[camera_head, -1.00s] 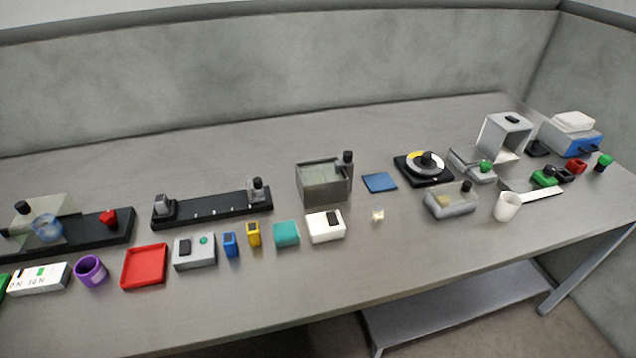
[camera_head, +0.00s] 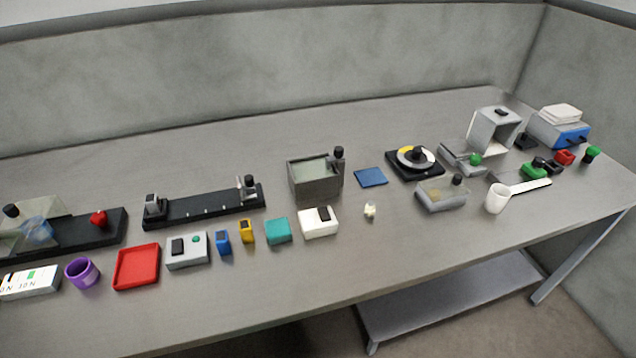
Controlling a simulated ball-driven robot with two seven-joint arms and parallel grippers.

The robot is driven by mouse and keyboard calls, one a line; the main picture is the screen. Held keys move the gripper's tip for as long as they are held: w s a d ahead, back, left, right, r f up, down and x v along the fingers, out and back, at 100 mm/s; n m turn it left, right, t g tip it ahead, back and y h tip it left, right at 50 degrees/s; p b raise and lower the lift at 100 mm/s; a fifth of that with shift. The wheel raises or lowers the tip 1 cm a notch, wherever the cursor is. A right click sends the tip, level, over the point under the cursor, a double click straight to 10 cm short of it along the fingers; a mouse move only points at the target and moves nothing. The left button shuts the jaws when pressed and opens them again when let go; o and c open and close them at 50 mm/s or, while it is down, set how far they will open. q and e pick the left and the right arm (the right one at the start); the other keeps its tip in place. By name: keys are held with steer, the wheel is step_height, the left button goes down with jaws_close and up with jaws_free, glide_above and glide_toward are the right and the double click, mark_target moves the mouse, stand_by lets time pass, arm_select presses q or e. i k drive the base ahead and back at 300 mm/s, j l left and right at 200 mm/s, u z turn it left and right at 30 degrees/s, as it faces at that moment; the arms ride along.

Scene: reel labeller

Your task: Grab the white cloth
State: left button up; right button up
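A white, flat, layered piece (camera_head: 561,113) that looks like a folded cloth lies on top of a blue and grey box (camera_head: 560,133) at the far right of the table. It is small in the picture, so I cannot be sure that it is cloth. Nothing touches it from above. Neither of my grippers shows in the head view.
The grey table (camera_head: 420,262) has a clear front strip. A grey open-fronted housing (camera_head: 494,131) stands left of the blue box. Walls rise behind and right.

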mark_target(562, 114)
steer(key=z, duration=1.4)
